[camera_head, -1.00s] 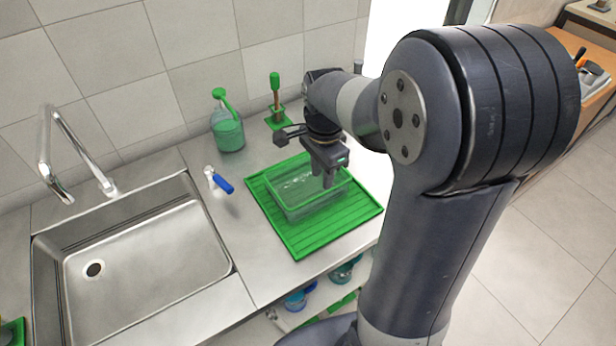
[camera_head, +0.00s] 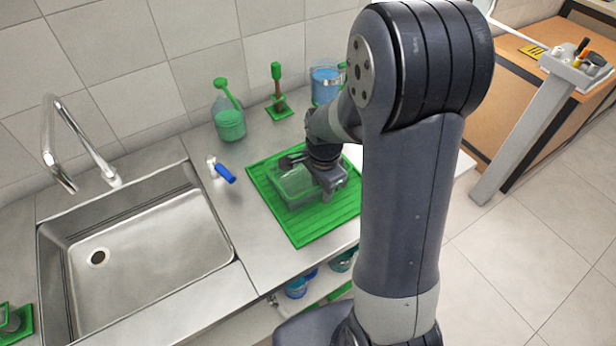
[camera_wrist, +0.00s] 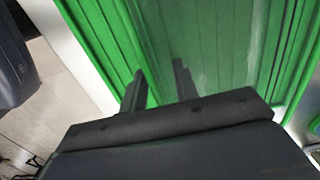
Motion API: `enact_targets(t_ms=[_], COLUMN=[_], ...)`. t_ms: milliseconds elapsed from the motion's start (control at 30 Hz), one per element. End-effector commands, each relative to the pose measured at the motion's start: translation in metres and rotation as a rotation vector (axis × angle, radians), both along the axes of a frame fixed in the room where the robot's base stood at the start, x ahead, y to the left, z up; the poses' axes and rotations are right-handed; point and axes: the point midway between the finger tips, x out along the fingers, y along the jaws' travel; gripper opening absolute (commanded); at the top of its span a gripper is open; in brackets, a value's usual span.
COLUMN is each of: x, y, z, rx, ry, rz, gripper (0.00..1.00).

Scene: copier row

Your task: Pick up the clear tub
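The clear tub (camera_head: 291,184), see-through with a green rim, sits on the ribbed green mat (camera_head: 318,228) on the steel counter. My gripper (camera_head: 326,196) is down at the tub's right side, and my wrist hides part of the tub. In the wrist view, the two dark fingers of my gripper (camera_wrist: 160,84) stand apart with a gap between them, at the edge of the tub (camera_wrist: 215,45). The tub's side wall appears to run between the fingers. I cannot tell whether either finger touches it.
The steel sink (camera_head: 150,250) is at the left. A blue-handled brush (camera_head: 225,173) lies between sink and mat. A green-filled jug (camera_head: 229,122), a green-topped tool on a stand (camera_head: 278,90) and a blue-filled container (camera_head: 325,84) stand along the wall.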

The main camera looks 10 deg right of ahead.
Motion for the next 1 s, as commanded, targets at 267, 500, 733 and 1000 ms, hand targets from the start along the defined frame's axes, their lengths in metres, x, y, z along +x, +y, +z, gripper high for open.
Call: enact_targets(t_ms=[267,500,733,1000], x=[0.0001,0.0001,0.0004,0.0009], y=[0.0,0.0,0.0,0.0], z=[0.0003,0.0004,0.0008,0.0049], rx=[0.0,0.0,0.0,0.0], ry=[0.0,0.0,-0.001,-0.004], rz=[0.0,0.0,0.0,0.0], gripper=[0.1,0.0,0.0,0.0])
